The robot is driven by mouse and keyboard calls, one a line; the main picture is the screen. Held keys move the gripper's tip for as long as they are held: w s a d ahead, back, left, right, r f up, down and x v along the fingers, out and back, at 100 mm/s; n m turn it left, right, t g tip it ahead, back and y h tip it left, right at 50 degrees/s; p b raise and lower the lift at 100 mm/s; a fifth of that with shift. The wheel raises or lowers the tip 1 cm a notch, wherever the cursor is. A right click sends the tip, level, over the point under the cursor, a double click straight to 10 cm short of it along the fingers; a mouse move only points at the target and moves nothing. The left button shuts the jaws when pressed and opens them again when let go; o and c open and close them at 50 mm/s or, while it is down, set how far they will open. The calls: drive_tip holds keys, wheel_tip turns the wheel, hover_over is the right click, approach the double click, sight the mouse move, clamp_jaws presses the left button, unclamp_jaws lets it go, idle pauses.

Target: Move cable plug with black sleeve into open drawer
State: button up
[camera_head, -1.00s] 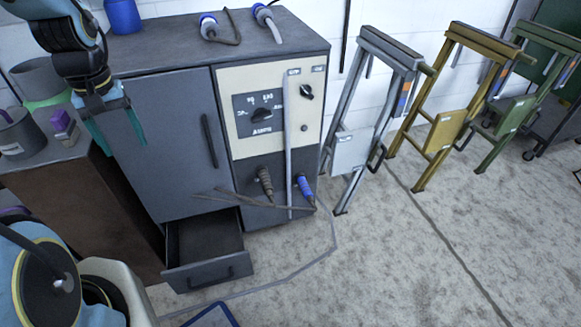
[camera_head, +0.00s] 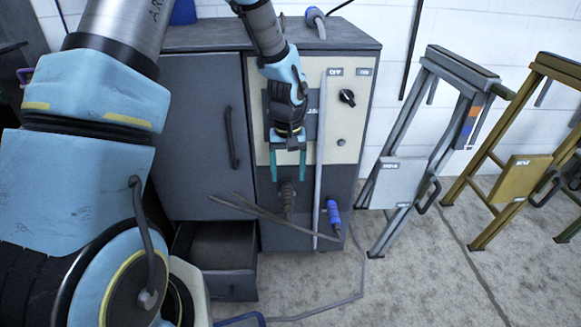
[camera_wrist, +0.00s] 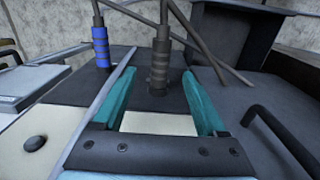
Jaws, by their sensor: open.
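The plug with the black sleeve (camera_head: 288,202) is in the lower dark front panel of the grey cabinet, its cable hanging from it. The wrist view shows its ribbed sleeve (camera_wrist: 160,68) ahead, roughly between the fingertips. A plug with a blue sleeve (camera_head: 333,212) is beside it on the right. My gripper (camera_head: 288,165) is in front of the panel, fingers pointing down, just above the black-sleeved plug; in the wrist view the jaws (camera_wrist: 159,80) are open with nothing clamped. The open drawer (camera_head: 232,286) juts out low on the left, partly hidden by my arm; its visible inside looks empty.
A long upright grey bar (camera_head: 320,150) runs down the panel between the two plugs. Loose dark cables (camera_head: 265,214) cross in front below. A cabinet door (camera_head: 200,150) with a handle is shut. Folded grey (camera_head: 430,140) and yellow (camera_head: 520,165) frames stand to the right.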

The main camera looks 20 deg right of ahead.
sight(288, 197)
wheel_tip(288, 197, down, 8)
drive_tip(key=shift+f+b, duration=0.1)
drive_tip(key=shift+b, duration=0.55)
drive_tip(key=shift+c, duration=0.2)
clamp_jaws()
idle(0.7)
idle(1.1)
drive_tip(key=shift+s+a, duration=0.15)
drive_tip(key=shift+s, duration=0.1)
idle(0.6)
drive_tip(key=shift+s+a, duration=0.3)
drive_tip(key=shift+s, duration=0.7)
drive_tip(key=shift+s+a, duration=0.3)
drive_tip(key=shift+s, duration=0.65)
